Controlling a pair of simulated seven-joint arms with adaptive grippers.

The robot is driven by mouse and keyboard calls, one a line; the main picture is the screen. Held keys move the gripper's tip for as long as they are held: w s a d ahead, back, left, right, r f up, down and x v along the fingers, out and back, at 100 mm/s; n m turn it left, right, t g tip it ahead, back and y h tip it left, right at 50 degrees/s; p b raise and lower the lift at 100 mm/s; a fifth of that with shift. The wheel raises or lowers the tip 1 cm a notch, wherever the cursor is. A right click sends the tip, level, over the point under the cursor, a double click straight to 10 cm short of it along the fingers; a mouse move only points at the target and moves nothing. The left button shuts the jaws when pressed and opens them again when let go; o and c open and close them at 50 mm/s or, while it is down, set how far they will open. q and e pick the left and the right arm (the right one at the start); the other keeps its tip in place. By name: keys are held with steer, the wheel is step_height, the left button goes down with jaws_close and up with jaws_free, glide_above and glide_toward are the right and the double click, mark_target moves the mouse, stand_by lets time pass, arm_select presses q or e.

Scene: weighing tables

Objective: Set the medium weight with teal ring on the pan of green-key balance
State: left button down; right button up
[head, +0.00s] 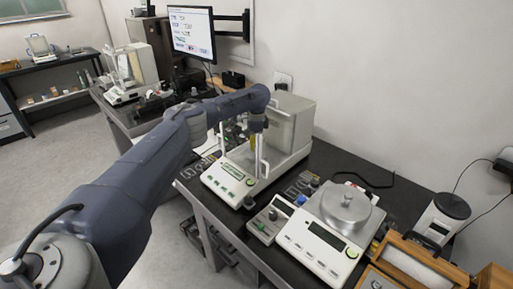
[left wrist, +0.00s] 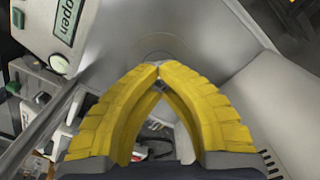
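The enclosed balance (head: 221,184) at the table's middle has a white front panel with green keys. Its panel also shows in the left wrist view (left wrist: 38,45), with a green display reading "open". My left gripper (head: 257,138) reaches into its weighing chamber. In the left wrist view its yellow fingers (left wrist: 159,69) meet at the tips above a grey metal surface with a faint round outline. A small grey patch shows behind the tips; I cannot tell what it is. I cannot make out the medium weight with the teal ring. My right gripper is out of view.
An open balance (head: 310,245) at the right, with a round green-ringed key, carries a large metal piece (head: 345,203). A small blue-topped item (head: 300,200) stands between the balances. A wooden box (head: 405,265) and a grey-white device (head: 442,215) crowd the right end.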

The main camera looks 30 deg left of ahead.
arm_select(q)
steer(key=shift+f, duration=0.15)
steer(key=c, duration=1.6)
jaws_free()
step_height(320, 180, up, 12)
steer(key=shift+r, duration=0.2)
steer(key=shift+d, duration=0.1)
